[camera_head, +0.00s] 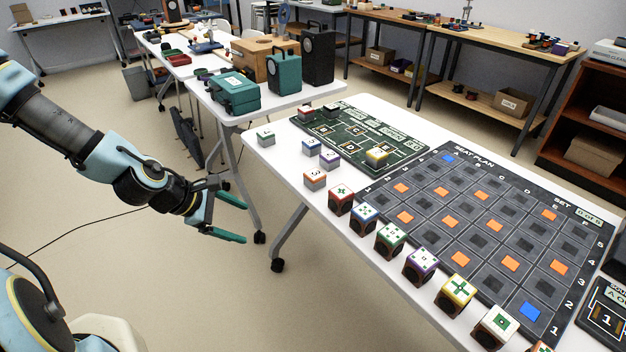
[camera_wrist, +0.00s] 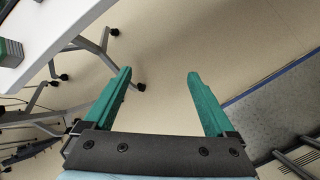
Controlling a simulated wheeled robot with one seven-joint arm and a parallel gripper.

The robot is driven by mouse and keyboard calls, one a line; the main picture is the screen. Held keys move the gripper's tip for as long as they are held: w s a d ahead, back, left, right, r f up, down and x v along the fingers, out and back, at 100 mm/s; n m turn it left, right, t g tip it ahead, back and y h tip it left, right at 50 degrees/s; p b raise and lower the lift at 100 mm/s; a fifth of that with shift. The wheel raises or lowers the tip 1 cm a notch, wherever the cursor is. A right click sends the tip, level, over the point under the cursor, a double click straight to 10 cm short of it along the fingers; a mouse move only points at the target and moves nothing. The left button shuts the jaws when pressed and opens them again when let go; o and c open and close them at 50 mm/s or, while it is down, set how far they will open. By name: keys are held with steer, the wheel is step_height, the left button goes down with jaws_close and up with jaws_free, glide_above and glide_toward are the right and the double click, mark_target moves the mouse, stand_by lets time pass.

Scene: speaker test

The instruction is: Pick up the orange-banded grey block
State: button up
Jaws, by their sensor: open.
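The orange-banded grey block (camera_head: 315,180) stands on the white table (camera_head: 262,155) near its left edge, with a marked white top. A purple-banded block (camera_head: 329,159) and a blue-banded block (camera_head: 311,147) stand just behind it, and a green-banded block (camera_head: 265,136) is at the far left corner. My gripper (camera_head: 243,221) is open and empty, left of the table and clear of the orange-banded block. In the wrist view its green fingers (camera_wrist: 160,75) are spread over bare floor. The orange-banded block does not show there.
A row of dark cubes with coloured tops, such as the red one (camera_head: 341,199), runs along the table's near edge. A dark green board (camera_head: 405,158) and the seat plan board (camera_head: 450,183) lie beyond. Another table with cases (camera_head: 235,92) stands behind. Floor around my gripper is clear.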

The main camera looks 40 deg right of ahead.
steer(key=s+d+r+n+h, duration=0.1)
steer(key=d+r+n+h, duration=0.2)
steer(key=d, duration=0.4)
steer(key=n+h, duration=0.3)
steer(key=n, duration=0.2)
glide_toward(308, 177)
steer(key=shift+t, duration=0.5)
steer(key=x, duration=0.6)
steer(key=shift+s+d+p, duration=0.15)
steer(key=shift+s+p, duration=0.05)
steer(key=shift+p, duration=0.15)
steer(key=p+x, duration=0.1)
steer(key=x, duration=0.3)
steer(key=shift+s+d+f+p, duration=0.1)
steer(key=shift+s+d+p, duration=0.1)
steer(key=shift+p, duration=0.2)
steer(key=shift+d+f, duration=0.3)
steer(key=shift+d, duration=0.2)
steer(key=shift+c, duration=0.3)
jaws_close()
